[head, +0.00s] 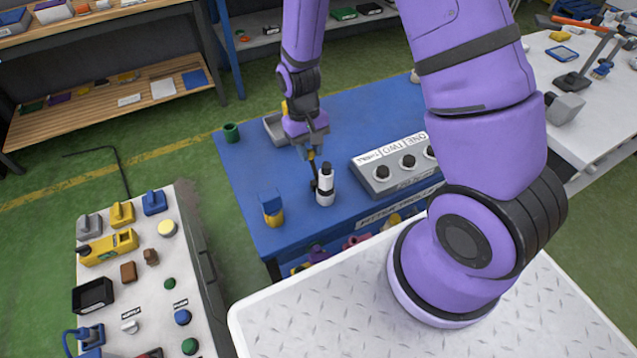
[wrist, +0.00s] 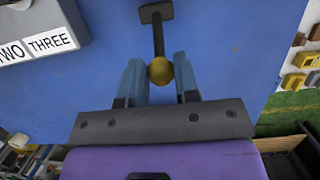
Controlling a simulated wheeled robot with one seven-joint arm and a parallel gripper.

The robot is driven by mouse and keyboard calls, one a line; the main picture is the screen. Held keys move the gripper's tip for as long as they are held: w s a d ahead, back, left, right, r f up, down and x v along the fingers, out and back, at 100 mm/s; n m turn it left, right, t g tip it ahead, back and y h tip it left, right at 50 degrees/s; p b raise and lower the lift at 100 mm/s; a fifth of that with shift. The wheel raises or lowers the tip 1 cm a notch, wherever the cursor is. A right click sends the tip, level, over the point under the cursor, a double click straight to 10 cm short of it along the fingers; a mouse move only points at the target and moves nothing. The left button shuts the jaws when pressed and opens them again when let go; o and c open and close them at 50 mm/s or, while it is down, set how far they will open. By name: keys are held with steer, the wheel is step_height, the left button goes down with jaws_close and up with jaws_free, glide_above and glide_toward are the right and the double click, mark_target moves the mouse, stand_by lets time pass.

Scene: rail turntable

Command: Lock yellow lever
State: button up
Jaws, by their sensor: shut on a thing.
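The yellow lever shows in the wrist view as a round yellow knob (wrist: 159,72) on a dark stem (wrist: 157,35) with a flat dark end. My gripper (wrist: 159,62) has its two grey-blue fingers on either side of the knob and is shut on it. In the head view my gripper (head: 311,155) points down over the blue table (head: 250,165), with the dark stem (head: 314,178) running below it. The knob is small and mostly hidden there, and the lever's mount cannot be made out.
A white cylinder with a black top (head: 326,187) stands close to the stem. A grey box with black knobs (head: 366,176) and number labels is to the right. A grey tray (head: 272,126), a green cup (head: 231,132) and a blue-and-yellow block (head: 272,210) stand on the left.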

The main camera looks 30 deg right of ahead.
steer(key=shift+s+r, duration=0.45)
steer(key=shift+s, duration=0.35)
steer(key=shift+s+r, duration=0.3)
steer(key=shift+s, duration=0.35)
stand_by(0.3)
steer(key=shift+s+r, duration=0.1)
steer(key=shift+s, duration=0.85)
steer(key=shift+s, duration=0.6)
steer(key=shift+o, duration=0.6)
steer(key=shift+s, duration=0.2)
